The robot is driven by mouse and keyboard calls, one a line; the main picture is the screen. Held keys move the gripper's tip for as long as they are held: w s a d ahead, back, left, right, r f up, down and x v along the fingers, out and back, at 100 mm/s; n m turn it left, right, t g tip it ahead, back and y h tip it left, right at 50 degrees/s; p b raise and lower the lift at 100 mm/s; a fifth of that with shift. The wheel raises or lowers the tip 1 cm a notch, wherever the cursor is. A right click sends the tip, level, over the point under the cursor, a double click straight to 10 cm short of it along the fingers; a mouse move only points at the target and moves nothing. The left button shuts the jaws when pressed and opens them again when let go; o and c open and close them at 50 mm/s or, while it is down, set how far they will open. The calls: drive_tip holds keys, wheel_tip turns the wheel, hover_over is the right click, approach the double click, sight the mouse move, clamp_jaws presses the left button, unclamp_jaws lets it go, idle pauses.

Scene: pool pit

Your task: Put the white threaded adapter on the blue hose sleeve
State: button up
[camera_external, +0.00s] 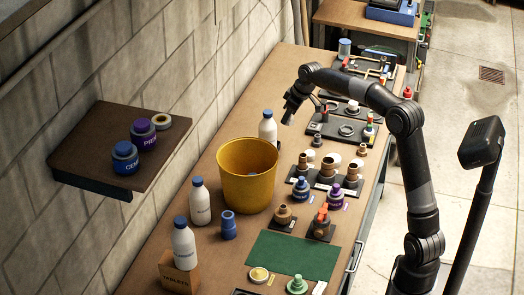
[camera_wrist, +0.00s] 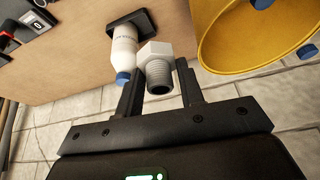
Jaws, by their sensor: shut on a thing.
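The white threaded adapter (camera_wrist: 158,68) is between the fingers of my gripper (camera_wrist: 160,84) in the wrist view, its hexagonal head and open threaded end showing. In the external view my gripper (camera_external: 290,114) is raised above the far half of the bench, behind the yellow bucket, and the adapter is too small to make out clearly. A blue sleeve-like piece (camera_external: 228,225) stands upright on the bench, left of and nearer than the bucket, well apart from my gripper. It is probably the blue hose sleeve.
The yellow bucket (camera_external: 248,188) stands mid-bench; blue pieces show inside it in the wrist view. White bottles (camera_external: 201,202) with blue caps stand along the wall side. Fittings on black bases (camera_external: 326,172) fill the right side. A wall shelf (camera_external: 92,150) holds jars and tape.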

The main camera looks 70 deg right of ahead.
drive_tip(key=w+a+n+y, duration=0.15)
drive_tip(key=w+a, duration=0.25)
drive_tip(key=a, duration=0.5)
drive_tip(key=w+a+n, duration=0.2)
drive_tip(key=w+a, duration=0.2)
drive_tip(key=a, duration=0.5)
drive_tip(key=n, duration=0.3)
hover_over(227, 214)
drive_tip(key=shift+g+y, duration=0.3)
drive_tip(key=shift+y, duration=0.15)
wheel_tip(227, 214, down, 11)
drive_tip(key=shift+s+r, duration=0.15)
drive_tip(key=shift+f, duration=2.15)
drive_tip(key=shift+f, duration=0.15)
drive_tip(key=o, duration=1)
